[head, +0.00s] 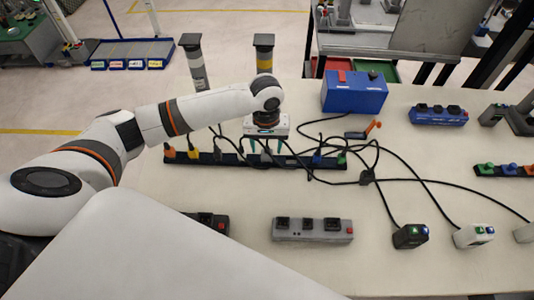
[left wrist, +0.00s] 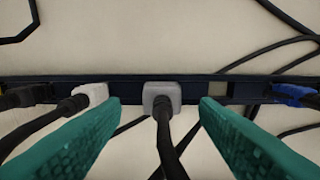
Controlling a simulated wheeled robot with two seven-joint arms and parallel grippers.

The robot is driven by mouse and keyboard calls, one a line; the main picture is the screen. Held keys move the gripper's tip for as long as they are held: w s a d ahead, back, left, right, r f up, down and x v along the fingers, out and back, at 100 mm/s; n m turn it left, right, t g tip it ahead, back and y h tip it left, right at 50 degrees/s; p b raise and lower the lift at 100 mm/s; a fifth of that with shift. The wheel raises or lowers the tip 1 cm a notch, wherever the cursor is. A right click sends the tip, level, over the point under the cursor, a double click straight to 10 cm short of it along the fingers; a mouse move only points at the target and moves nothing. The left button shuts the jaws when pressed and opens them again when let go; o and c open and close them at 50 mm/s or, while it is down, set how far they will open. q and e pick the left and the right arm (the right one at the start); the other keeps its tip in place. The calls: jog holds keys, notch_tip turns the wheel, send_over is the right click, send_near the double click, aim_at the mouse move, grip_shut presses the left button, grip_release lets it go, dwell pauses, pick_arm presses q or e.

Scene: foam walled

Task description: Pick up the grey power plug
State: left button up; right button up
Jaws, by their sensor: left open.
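The grey power plug (left wrist: 161,94) sits in a long dark power strip (left wrist: 130,88), with its black cable running toward the camera. My left gripper (left wrist: 160,106) is open, with one teal finger on each side of the plug and a visible gap to both. In the head view my left gripper (head: 267,148) points down over the middle of the long strip (head: 228,159). The plug is mostly hidden there among the fingers and cables. My right gripper is not in view.
A white plug (left wrist: 93,92) is left of the grey one and a blue plug (left wrist: 292,94) is farther right. Loose black cables cross the table right of the strip. A grey power strip (head: 312,230) lies nearer, and a blue box (head: 354,92) stands behind.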

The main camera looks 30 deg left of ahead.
aim_at(267, 148)
pick_arm(q)
jog(key=shift+d+f, duration=0.1)
jog(key=shift+f, duration=1.75)
jog(key=c, duration=1)
